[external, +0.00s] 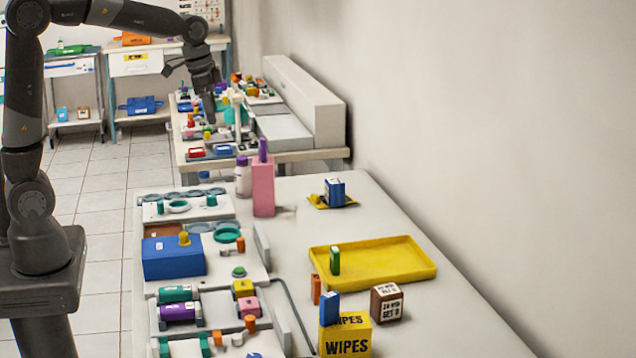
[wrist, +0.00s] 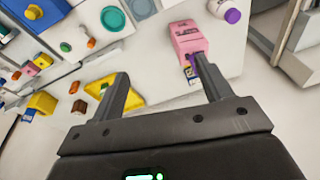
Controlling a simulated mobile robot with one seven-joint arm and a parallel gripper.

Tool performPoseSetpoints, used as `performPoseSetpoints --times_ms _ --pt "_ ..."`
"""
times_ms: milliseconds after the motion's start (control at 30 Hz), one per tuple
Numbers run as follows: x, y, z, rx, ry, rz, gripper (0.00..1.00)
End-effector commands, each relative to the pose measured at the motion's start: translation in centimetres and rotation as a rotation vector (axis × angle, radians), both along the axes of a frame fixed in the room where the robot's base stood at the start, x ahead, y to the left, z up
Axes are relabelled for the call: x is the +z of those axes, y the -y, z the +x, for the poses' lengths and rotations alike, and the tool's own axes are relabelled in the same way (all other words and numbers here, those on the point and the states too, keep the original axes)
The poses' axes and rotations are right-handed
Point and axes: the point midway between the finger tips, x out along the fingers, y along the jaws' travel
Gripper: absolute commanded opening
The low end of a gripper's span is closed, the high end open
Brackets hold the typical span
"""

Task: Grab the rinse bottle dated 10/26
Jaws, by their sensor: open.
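A pink boxy bottle with a purple top (external: 263,188) stands upright at the far end of the near counter. A white bottle with a purple cap (external: 243,178) stands just left of it. I cannot read a date on either, so I cannot tell which is dated 10/26. In the wrist view the pink bottle (wrist: 188,38) is beyond my right finger, which overlaps its purple part. The white bottle (wrist: 224,9) is at the top edge. My gripper (wrist: 162,75) is open, with nothing between its fingers. In the external view my gripper (external: 209,106) hangs beyond both bottles.
A yellow tray (external: 400,262), a yellow wipes box (external: 346,338) and a brown-and-white block (external: 387,302) stand on the counter's right. A blue box (external: 174,258) and dental items crowd the left. A small blue box (external: 335,192) sits right of the pink bottle, with clear counter between.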

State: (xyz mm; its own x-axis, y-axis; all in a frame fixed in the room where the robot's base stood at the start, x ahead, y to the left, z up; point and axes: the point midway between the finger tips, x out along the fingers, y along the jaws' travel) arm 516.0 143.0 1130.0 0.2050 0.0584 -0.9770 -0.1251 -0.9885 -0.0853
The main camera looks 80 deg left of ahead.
Motion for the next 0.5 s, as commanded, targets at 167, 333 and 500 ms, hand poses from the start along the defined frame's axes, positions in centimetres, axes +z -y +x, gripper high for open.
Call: performPoseSetpoints --times_ms 167,333,500 --pt "-3.1 -5.0 4.1 -0.022 -0.064 -0.004 0.72" --pt "-6.7 -9.8 7.1 -0.05 -0.119 -0.014 0.72" --pt "-10.8 -14.5 9.2 -0.076 -0.169 -0.03 0.72"
